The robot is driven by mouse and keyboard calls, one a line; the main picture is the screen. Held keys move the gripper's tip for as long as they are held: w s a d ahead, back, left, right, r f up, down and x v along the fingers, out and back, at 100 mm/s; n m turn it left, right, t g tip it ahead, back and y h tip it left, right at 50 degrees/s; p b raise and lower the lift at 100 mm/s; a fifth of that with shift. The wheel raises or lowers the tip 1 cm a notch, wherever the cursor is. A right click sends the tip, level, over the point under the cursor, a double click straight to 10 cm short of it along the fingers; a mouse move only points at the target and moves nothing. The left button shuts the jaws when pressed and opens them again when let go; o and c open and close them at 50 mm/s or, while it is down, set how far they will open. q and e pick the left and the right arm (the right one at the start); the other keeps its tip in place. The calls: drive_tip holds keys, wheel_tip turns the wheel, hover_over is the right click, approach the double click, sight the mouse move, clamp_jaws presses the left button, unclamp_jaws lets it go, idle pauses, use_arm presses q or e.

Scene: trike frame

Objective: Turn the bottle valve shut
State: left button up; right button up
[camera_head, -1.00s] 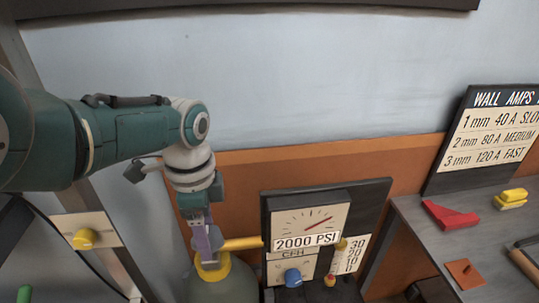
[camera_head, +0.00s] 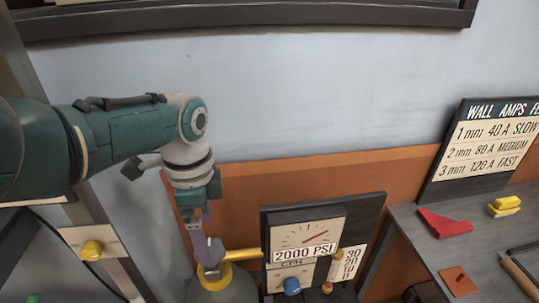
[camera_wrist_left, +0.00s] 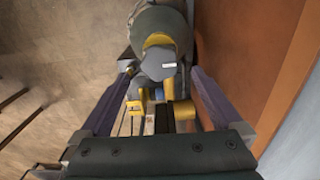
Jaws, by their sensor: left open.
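The bottle (camera_head: 208,290) is a grey-green cylinder with a yellow collar at its neck, low in the head view. It also shows at the top of the left wrist view (camera_wrist_left: 157,18). A grey valve piece (camera_wrist_left: 158,66) with a small white mark sits over the yellow collar. My left gripper (camera_head: 210,255) points down at the bottle top in the head view. In the wrist view its purple fingers (camera_wrist_left: 160,95) are spread apart, with the valve piece between and just beyond them. I cannot tell whether they touch it. My right gripper is not in view.
A yellow pipe (camera_head: 243,254) runs from the bottle top to a gauge panel (camera_head: 304,232) marked 2000 PSI, with a blue knob (camera_head: 291,286). An orange-and-grey wall (camera_head: 300,100) stands close behind. A grey table (camera_head: 425,245) with red and yellow pieces is at right.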

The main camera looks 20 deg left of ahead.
use_arm(q)
wheel_tip(320, 180, up, 6)
drive_tip(key=shift+f+p, duration=0.1)
drive_tip(key=shift+p, duration=1.05)
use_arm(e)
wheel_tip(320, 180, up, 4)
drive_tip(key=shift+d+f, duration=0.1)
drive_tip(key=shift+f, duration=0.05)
use_arm(q)
drive_tip(key=shift+s+f, duration=0.1)
